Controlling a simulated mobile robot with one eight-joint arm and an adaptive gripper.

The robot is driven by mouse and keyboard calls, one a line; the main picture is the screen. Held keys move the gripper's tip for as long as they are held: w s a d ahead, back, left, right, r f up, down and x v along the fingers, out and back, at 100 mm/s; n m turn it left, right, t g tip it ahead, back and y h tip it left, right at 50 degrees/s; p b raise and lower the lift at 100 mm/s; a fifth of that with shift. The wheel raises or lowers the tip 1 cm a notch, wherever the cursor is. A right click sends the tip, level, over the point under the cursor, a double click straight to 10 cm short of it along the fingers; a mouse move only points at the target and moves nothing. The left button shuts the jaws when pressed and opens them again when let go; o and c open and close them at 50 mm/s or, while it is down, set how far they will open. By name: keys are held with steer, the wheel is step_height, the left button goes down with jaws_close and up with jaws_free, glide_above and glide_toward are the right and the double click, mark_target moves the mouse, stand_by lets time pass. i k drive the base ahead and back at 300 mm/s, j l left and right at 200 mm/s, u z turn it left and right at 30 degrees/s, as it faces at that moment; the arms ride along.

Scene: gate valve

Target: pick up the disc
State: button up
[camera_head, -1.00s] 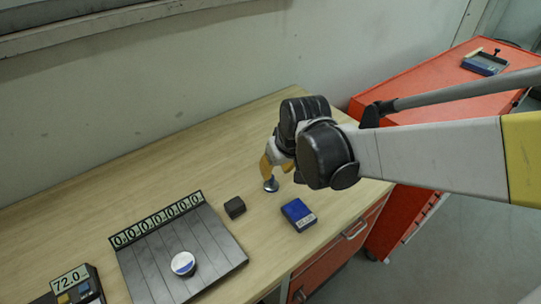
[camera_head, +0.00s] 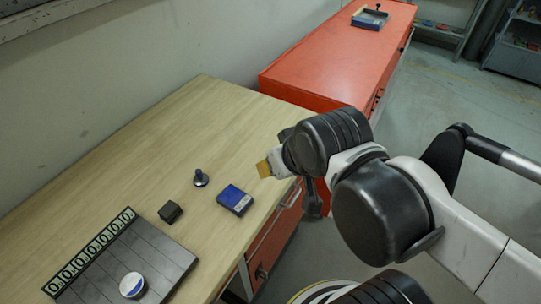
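A round white disc with a blue marking (camera_head: 133,285) lies on the dark grooved plate (camera_head: 150,257) at the lower left, beside a strip of number displays. My gripper (camera_head: 265,168) is above the right part of the table, well apart from the disc. One yellow fingertip shows at its left end; the rest is hidden behind my wrist, so I cannot tell whether it is open or shut. A small dark knobbed piece with a round shiny base (camera_head: 201,179) stands upright on the table, left of my gripper.
A dark block (camera_head: 170,212) and a blue box (camera_head: 235,200) sit on the wooden table (camera_head: 205,115). An orange cabinet (camera_head: 335,60) adjoins behind, with a blue tray (camera_head: 370,18) on top. The table's left and back areas are clear.

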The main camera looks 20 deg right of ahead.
mark_target(133, 286)
steer(key=k+u, duration=0.1)
steer(key=u, duration=1.55)
steer(key=j+u, duration=0.25)
steer(key=i+j+u, duration=0.15)
steer(key=j+u, duration=0.15)
